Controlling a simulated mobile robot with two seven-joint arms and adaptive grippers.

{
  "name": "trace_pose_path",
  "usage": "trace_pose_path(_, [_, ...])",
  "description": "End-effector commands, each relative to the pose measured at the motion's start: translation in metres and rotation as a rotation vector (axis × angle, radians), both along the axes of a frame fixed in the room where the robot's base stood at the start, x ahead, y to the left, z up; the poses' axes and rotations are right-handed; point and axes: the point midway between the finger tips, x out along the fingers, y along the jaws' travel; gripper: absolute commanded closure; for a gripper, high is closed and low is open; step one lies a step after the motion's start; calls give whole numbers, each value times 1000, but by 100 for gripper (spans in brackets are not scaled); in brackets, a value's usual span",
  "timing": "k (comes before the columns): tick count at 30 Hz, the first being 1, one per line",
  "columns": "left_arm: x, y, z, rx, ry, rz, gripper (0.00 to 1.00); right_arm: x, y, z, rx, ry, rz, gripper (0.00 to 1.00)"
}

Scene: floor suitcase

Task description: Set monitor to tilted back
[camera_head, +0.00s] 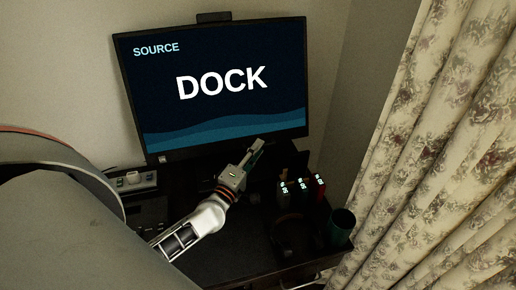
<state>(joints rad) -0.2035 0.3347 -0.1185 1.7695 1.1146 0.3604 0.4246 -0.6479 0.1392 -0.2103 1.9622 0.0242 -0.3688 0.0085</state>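The monitor (220,112) stands at the back of a dark desk against the wall. Its lit screen reads "SOURCE" and "DOCK", and a small dark bar sits on its top edge. The screen faces me; I cannot tell its exact tilt. My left gripper (255,150) is in front of the monitor's lower edge, right of its middle, with its fingers pointing up and to the right. In the picture its tips overlap the lower bezel; I cannot tell whether they touch it. Nothing shows clearly between the fingers. My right gripper is out of view.
On the dark desk (222,262), right of my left arm, stand several small items with lit digits (302,186) and a dark green cup (341,228). A small device (133,180) sits at the left. A floral curtain (430,150) hangs at the right.

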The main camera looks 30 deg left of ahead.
Motion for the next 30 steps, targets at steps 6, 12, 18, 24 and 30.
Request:
trace_pose_path(6, [-42,-3,-7,2,4,-2,77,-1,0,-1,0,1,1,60])
trace_pose_path(12, [-80,-6,-11,2,2,-3,77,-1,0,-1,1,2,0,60])
trace_pose_path(18, [-102,-7,-13,0,-2,-1,77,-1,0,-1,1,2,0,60])
trace_pose_path(24, [-107,-8,-13,0,-4,-2,77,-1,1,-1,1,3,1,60])
trace_pose_path(30, [-107,-8,-13,0,-4,-2,77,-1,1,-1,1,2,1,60])
